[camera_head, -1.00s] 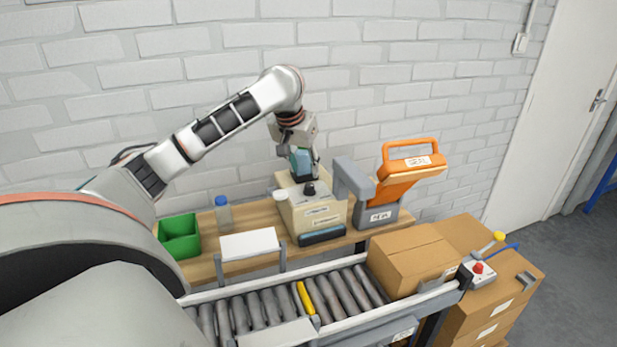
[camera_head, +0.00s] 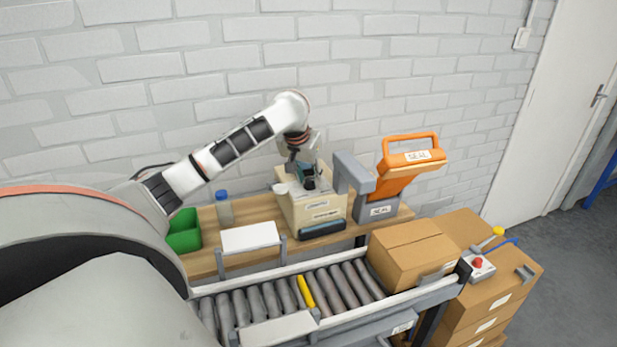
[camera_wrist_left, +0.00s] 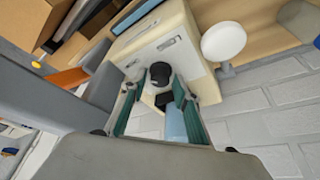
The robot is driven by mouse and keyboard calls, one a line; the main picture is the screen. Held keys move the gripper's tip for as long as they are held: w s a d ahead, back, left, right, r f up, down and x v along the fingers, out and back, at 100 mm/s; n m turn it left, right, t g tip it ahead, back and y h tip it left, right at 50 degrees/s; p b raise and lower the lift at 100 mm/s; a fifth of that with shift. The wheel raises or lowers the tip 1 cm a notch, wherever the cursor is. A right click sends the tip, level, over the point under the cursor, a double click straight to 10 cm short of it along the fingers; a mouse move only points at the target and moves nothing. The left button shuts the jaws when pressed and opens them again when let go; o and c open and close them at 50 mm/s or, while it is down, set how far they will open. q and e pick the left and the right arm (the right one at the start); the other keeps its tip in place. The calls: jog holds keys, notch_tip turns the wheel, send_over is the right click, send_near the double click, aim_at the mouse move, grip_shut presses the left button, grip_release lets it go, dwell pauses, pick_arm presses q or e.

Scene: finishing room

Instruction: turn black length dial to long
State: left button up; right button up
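The black length dial (camera_head: 310,183) is on top of a beige machine box (camera_head: 318,212) on the wooden bench. In the left wrist view the dial (camera_wrist_left: 160,73) appears as a dark round knob. My left gripper (camera_head: 307,175) points down at the top of the box. In the left wrist view its two green-lined fingers (camera_wrist_left: 160,78) are apart, one on each side of the dial. I cannot tell whether either finger touches it. The dial's pointer and setting marks cannot be read. My right gripper is in neither view.
An orange-and-grey sealer (camera_head: 392,180) stands right of the box. A white round disc (camera_wrist_left: 223,40) is beside the box. A green bin (camera_head: 184,232) and a blue-capped bottle (camera_head: 224,210) stand left. A roller conveyor (camera_head: 270,300) with a carton (camera_head: 410,258) runs in front.

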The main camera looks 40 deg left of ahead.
pick_arm(q)
grip_shut()
jog(key=shift+a+m, duration=0.1)
jog(key=shift+m, duration=0.2)
jog(key=m+h, duration=0.1)
jog(key=m, duration=0.1)
jog(key=shift+a+m, duration=0.1)
jog(key=shift+m, duration=0.2)
jog(key=m+h, duration=0.2)
jog(key=m, duration=0.2)
jog(key=shift+a, duration=0.15)
jog(key=m+h, duration=0.1)
jog(key=m, duration=0.2)
jog(key=m+g, duration=0.1)
jog(key=m, duration=0.2)
jog(key=shift+w+a+r+h, duration=0.1)
jog(key=shift+w+h, duration=0.1)
jog(key=shift+h, duration=0.2)
jog(key=m+g+h, duration=0.1)
jog(key=m+g, duration=0.1)
jog(key=m, duration=0.2)
jog(key=shift+w+m, duration=0.1)
jog(key=shift+m, duration=0.2)
